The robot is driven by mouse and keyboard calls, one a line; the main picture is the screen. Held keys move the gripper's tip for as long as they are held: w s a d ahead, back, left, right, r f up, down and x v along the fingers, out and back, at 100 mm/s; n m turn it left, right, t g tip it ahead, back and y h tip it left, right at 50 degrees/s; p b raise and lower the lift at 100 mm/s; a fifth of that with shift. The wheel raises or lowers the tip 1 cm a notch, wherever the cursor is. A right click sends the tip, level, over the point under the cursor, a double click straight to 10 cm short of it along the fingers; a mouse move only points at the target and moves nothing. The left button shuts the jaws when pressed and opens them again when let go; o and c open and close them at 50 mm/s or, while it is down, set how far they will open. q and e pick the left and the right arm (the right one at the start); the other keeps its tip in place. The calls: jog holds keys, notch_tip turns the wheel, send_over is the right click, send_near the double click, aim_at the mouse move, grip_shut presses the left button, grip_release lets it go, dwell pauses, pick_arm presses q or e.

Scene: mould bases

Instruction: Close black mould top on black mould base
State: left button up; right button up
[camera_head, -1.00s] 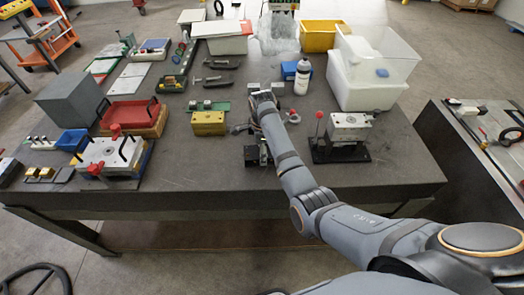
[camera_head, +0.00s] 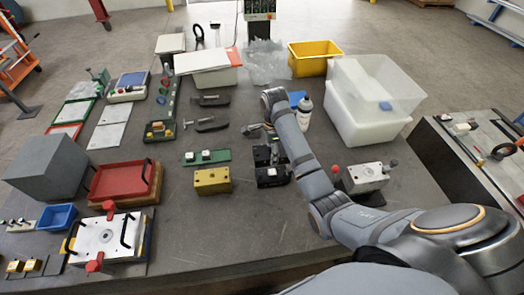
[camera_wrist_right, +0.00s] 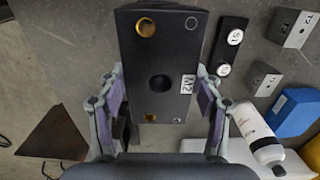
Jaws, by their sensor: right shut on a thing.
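My right gripper (camera_wrist_right: 160,98) is shut on a black block, which I take for the black mould top (camera_wrist_right: 158,55). It has a brass-lined hole, a dark central hole and a white label, and its sides lie between the finger pads. In the head view, black mould parts (camera_head: 272,178) stand on the table beside my right forearm. They partly overlap there, so I cannot tell top from base or whether they touch. The right gripper's tips are mostly hidden behind my arm in that view. My left gripper is not in view.
A yellow mould block (camera_head: 212,181) stands left of the black parts, and a grey mould block (camera_head: 365,178) stands right. A white bottle (camera_head: 304,112) and a translucent bin (camera_head: 370,95) are behind. A red tray (camera_head: 124,182) lies left. Bare table lies in front of the yellow block.

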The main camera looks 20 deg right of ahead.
jog(key=shift+s+d+r, duration=0.15)
jog(key=shift+s+r, duration=0.25)
jog(key=shift+s, duration=0.05)
jog(key=shift+s+f, duration=0.1)
jog(key=shift+f, duration=0.3)
jog(key=f, duration=0.3)
jog(key=shift+w+f, duration=0.3)
jog(key=shift+f, duration=0.4)
jog(key=shift+s+f+b, duration=0.1)
jog(key=shift+f+b, duration=0.25)
jog(key=shift+f, duration=0.1)
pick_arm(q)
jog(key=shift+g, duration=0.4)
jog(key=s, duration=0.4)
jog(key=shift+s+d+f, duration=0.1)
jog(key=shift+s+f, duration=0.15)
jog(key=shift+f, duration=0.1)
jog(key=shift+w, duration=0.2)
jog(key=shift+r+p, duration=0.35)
